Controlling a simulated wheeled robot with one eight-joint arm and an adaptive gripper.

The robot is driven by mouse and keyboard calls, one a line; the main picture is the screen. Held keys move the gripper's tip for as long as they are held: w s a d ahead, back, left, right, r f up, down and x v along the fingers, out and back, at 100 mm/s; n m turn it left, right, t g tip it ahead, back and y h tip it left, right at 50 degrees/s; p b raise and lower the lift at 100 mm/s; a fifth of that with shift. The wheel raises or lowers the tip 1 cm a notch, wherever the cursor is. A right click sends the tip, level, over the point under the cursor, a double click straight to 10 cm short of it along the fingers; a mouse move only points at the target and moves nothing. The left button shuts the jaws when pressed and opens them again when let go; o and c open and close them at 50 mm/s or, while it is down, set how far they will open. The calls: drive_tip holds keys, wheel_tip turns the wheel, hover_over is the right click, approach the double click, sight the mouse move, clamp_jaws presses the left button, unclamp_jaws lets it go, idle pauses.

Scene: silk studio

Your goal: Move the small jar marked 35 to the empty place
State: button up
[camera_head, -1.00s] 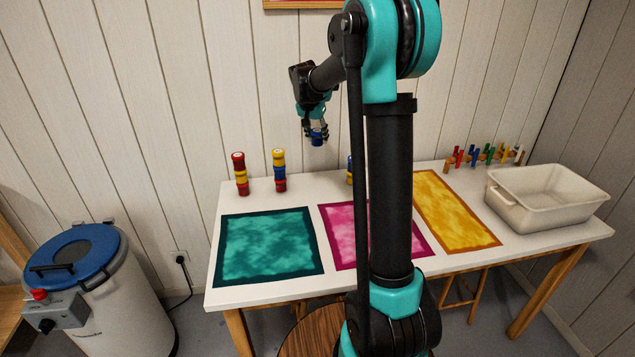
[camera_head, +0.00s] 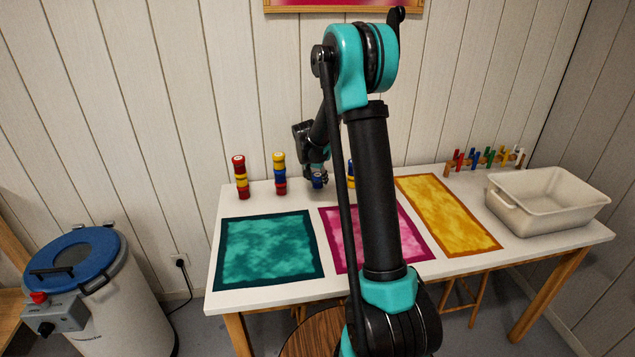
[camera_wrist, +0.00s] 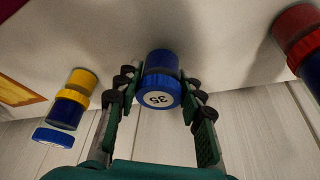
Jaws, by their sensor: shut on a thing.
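The small blue jar marked 35 (camera_wrist: 161,82) is between the fingers of my gripper (camera_wrist: 160,92) in the wrist view, its white lid label facing the camera. My gripper is shut on it. In the head view the blue jar (camera_head: 317,180) is at or just above the back of the white table, below my gripper (camera_head: 317,174). It is between a stack of jars (camera_head: 280,174) on its left and a yellow and blue stack (camera_head: 351,176) on its right, partly hidden by my arm. I cannot tell for certain whether its base touches the table.
A red and yellow stack (camera_head: 241,178) stands at the far left. Teal (camera_head: 268,247), pink (camera_head: 338,232) and yellow (camera_head: 445,213) dyed cloths lie in front. A white basin (camera_head: 548,204) and a rack with coloured pieces (camera_head: 485,160) are at the right.

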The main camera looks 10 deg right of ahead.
drive_tip(key=shift+f, duration=0.45)
drive_tip(key=shift+f, duration=0.15)
drive_tip(key=o, duration=1.2)
drive_tip(key=v, duration=1.2)
drive_tip(key=s+d+f+n+y, duration=0.1)
drive_tip(key=s+f+n, duration=0.1)
drive_tip(key=s, duration=0.9)
drive_tip(key=s+d+f+n, duration=0.1)
drive_tip(key=s+f+n, duration=0.1)
drive_tip(key=s, duration=1)
drive_tip(key=s+d+f+n+y, duration=0.1)
drive_tip(key=s+f, duration=0.3)
drive_tip(key=s, duration=0.8)
drive_tip(key=shift+s+n+y, duration=0.2)
drive_tip(key=shift+n+y, duration=0.1)
drive_tip(key=shift+n, duration=0.6)
drive_tip(key=shift+r, duration=0.1)
